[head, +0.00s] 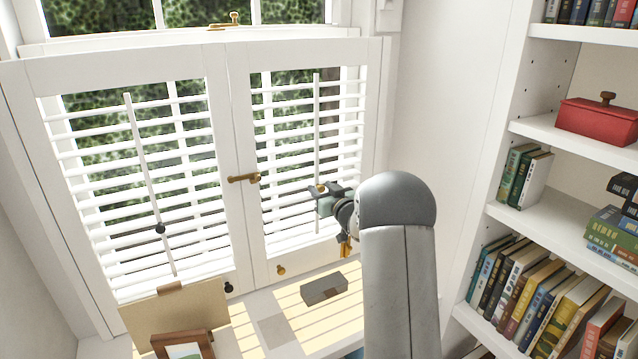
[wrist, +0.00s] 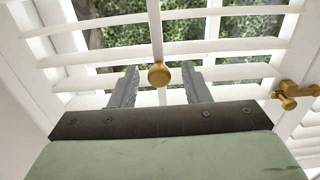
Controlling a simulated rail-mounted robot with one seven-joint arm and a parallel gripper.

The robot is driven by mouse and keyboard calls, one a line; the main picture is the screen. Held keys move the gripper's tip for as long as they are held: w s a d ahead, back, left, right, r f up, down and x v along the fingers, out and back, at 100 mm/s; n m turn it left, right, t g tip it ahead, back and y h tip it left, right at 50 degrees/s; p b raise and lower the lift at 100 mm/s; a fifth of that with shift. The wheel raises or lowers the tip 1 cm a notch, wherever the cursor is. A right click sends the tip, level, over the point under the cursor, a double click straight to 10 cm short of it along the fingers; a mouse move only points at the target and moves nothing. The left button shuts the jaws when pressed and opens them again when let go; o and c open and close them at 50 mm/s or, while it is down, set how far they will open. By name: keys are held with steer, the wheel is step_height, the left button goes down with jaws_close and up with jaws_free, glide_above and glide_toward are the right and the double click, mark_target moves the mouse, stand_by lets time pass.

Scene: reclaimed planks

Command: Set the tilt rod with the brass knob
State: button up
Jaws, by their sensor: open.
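The tilt rod with the brass knob (wrist: 158,74) is on the right shutter panel. Its white rod (head: 316,115) runs vertically in front of the louvres, which are tilted open with greenery showing between them. My gripper (head: 322,192) is at the lower part of this rod. In the wrist view my gripper (wrist: 160,84) is open, with one finger on each side of the brass knob and visible gaps between. The other tilt rod (head: 140,150), on the left panel, has a dark knob (head: 160,229).
A brass latch (head: 243,178) joins the panels; it also shows in the wrist view (wrist: 292,95). On the sill are a grey block (head: 324,288), a brown board (head: 178,310) and a picture frame (head: 183,345). A bookcase (head: 560,130) stands at right.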

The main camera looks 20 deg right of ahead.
steer(key=shift+w, duration=1.2)
jaws_close()
step_height(320, 180, down, 6)
steer(key=b, duration=0.5)
steer(key=shift+r+b, duration=0.2)
steer(key=shift+b, duration=0.1)
jaws_free()
